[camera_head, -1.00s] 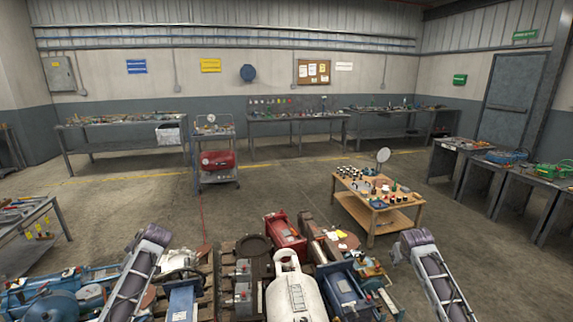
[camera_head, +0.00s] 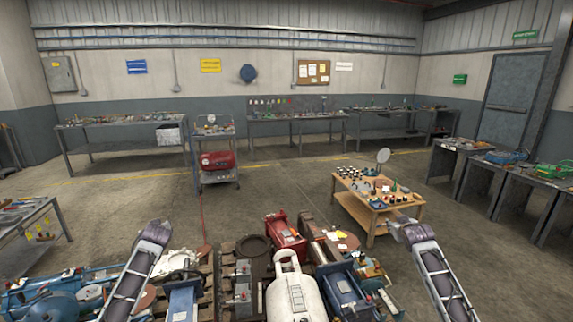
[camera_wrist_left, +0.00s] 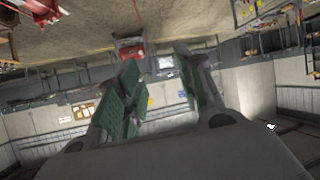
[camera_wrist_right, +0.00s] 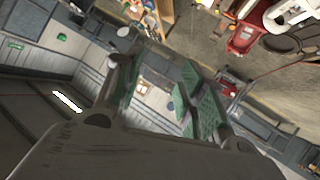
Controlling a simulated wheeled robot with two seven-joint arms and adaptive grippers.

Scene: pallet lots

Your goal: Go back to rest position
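My left arm (camera_head: 137,268) comes in at the lower left of the head view, its wrist raised above the pallets; its gripper is mostly hidden there. In the left wrist view my left gripper (camera_wrist_left: 157,62) has its green-padded fingers apart with nothing between them. My right arm (camera_head: 440,275) comes in at the lower right. My right gripper (camera_head: 397,226) shows small at its far end, in front of the wooden table. In the right wrist view the green-padded fingers (camera_wrist_right: 155,68) are apart and empty.
Pallets (camera_head: 208,275) loaded with machine parts and a white gas cylinder (camera_head: 292,296) lie close in front. A wooden table (camera_head: 378,206) with small items stands ahead right. A cart with a red tank (camera_head: 217,160) stands farther back. Open floor (camera_head: 130,195) lies between.

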